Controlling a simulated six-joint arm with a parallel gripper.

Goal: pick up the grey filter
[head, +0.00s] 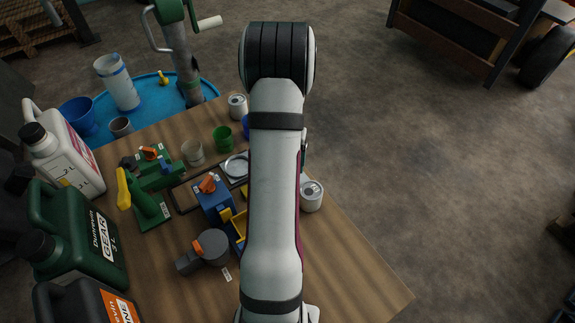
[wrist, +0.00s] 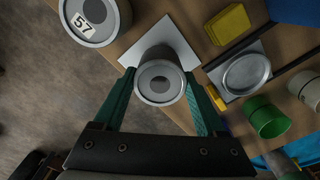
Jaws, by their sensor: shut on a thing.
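In the wrist view, the grey filter (wrist: 160,78) is a short grey cylinder with a dark round mark on its end. It sits between the green fingers of my gripper (wrist: 160,98), which is shut on it. A white square (wrist: 147,42) shows behind the filter on the wooden table. I cannot tell how far the filter is above the table. In the head view my arm hides the filter and nearly all of the gripper.
A can marked 57 (wrist: 95,18) stands close by the filter. A metal dish (wrist: 246,73), a yellow block (wrist: 228,24) and a green cup (wrist: 267,117) lie to the right. Large jugs (head: 78,240) line the table's left side. The table's front right (head: 350,275) is clear.

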